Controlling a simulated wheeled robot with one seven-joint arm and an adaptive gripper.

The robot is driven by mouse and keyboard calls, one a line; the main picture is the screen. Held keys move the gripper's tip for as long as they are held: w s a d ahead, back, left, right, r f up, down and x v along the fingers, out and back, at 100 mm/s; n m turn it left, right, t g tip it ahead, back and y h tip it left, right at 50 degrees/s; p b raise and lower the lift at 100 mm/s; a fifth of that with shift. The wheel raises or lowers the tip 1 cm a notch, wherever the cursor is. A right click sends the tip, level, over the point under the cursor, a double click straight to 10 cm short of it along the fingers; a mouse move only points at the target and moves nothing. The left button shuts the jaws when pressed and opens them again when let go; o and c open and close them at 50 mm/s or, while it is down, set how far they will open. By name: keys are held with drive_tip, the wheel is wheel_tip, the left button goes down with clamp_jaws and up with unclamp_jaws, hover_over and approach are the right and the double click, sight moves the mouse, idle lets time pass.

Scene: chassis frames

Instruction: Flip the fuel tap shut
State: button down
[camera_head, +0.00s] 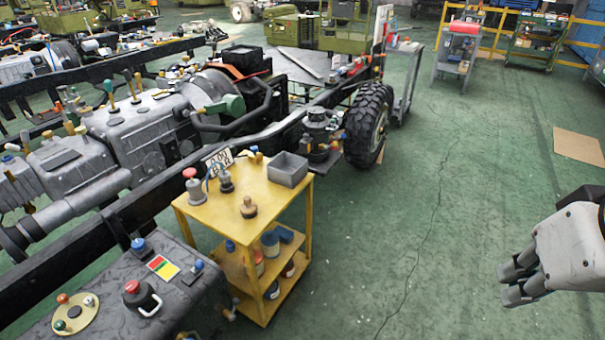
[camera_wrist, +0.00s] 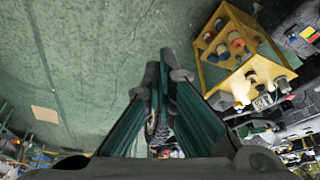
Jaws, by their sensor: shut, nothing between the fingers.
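My gripper (camera_head: 507,285) hangs at the right edge of the head view, above bare floor, far from the cart and the bench. Its fingers are together and empty. In the wrist view the two dark green fingers (camera_wrist: 165,72) point away from the camera. I cannot tell for sure which fitting is the fuel tap. Candidates are the small brass valve (camera_head: 228,311) at the side of the dark bench and the brass-coloured fitting (camera_head: 248,208) on the yellow cart. Both are too small to read a lever position.
The yellow cart (camera_head: 221,212) holds a grey bin (camera_head: 288,169) and several fittings. The dark bench (camera_head: 100,325) carries a red button (camera_head: 132,287) and a round plate of knobs (camera_head: 76,314). A chassis with a large tyre (camera_head: 368,125) stands behind. Green floor between cart and gripper is clear.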

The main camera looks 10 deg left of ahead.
idle(0.3)
drive_tip(key=w+a+f+m+g+y+b, duration=0.35)
drive_tip(key=w+a+f+m+b, duration=0.4)
drive_tip(key=w+f, duration=0.55)
drive_tip(key=w+a+f+m+g+y+b, duration=0.3)
drive_tip(key=w+a+f+m+g+b, duration=0.45)
drive_tip(key=w+f, duration=0.6)
drive_tip(key=w+a+f+m+t+y+b, duration=0.1)
drive_tip(key=a+f+m+y+b, duration=0.3)
drive_tip(key=f, duration=1.1)
drive_tip(key=w+a+f+m+y+b, duration=0.2)
drive_tip(key=a+f+m+y+b, duration=0.2)
drive_tip(key=a+f+m, duration=0.4)
drive_tip(key=w+a+f+m+t+y+b, duration=0.1)
drive_tip(key=a+f+m+y+b, duration=0.4)
drive_tip(key=f, duration=1.7)
drive_tip(key=a+m, duration=0.1)
drive_tip(key=m, duration=0.3)
drive_tip(key=shift+w+a+t, duration=0.15)
drive_tip(key=shift+w+t, duration=0.15)
drive_tip(key=shift+w, duration=0.05)
drive_tip(key=shift+a+f, duration=0.1)
drive_tip(key=b+x, duration=0.2)
drive_tip(key=x, duration=1.1)
drive_tip(key=shift+a, duration=0.4)
